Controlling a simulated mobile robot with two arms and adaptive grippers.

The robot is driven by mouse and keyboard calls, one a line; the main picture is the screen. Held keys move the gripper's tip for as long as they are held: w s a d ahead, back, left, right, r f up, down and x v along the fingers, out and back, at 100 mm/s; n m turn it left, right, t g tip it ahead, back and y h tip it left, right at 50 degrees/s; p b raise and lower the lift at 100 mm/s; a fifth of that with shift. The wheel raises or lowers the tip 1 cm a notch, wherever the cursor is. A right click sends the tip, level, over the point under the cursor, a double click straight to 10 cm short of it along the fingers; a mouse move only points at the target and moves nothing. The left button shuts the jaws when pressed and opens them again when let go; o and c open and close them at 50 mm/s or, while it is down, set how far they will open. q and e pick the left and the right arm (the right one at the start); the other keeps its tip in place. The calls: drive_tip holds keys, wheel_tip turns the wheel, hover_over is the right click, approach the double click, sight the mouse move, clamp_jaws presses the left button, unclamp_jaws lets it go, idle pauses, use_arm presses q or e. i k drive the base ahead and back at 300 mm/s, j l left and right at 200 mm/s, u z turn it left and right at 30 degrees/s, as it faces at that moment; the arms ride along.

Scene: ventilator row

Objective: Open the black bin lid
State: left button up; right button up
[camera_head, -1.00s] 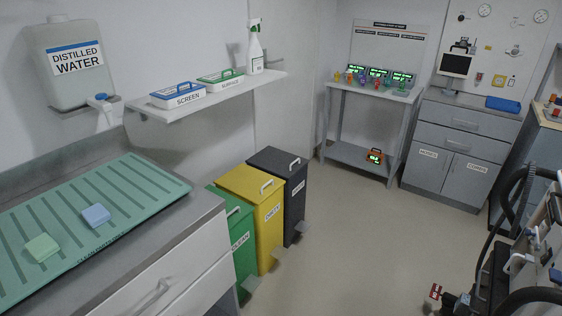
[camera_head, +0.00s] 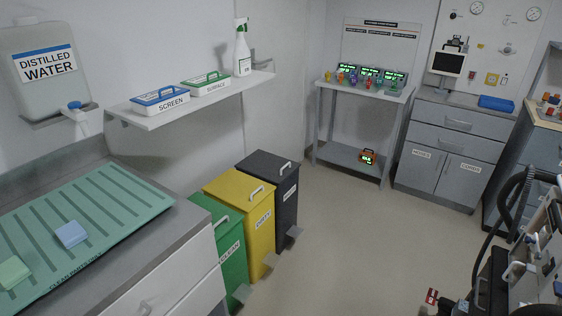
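The black bin (camera_head: 286,211) stands at the far end of a row of three bins, against the wall in the middle of the view. Its black lid (camera_head: 266,164) lies flat and closed, with a pale handle (camera_head: 285,166) on top. A grey pedal (camera_head: 293,234) sticks out at its foot. The yellow bin (camera_head: 262,232) stands directly in front of it and hides part of its side. Neither of my grippers shows in the head view.
The green bin (camera_head: 232,262) stands nearest, beside the counter (camera_head: 185,245). A wall shelf (camera_head: 200,98) with wipe boxes and a spray bottle hangs above the bins. Open floor (camera_head: 350,240) lies right of them. Equipment with black hoses (camera_head: 510,215) stands at the right edge.

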sight(276, 170)
drive_tip(key=i+l+u, duration=0.45)
drive_tip(key=i, duration=0.3)
drive_tip(key=i+l+u, duration=0.4)
drive_tip(key=i+l, duration=0.25)
drive_tip(key=l, duration=0.15)
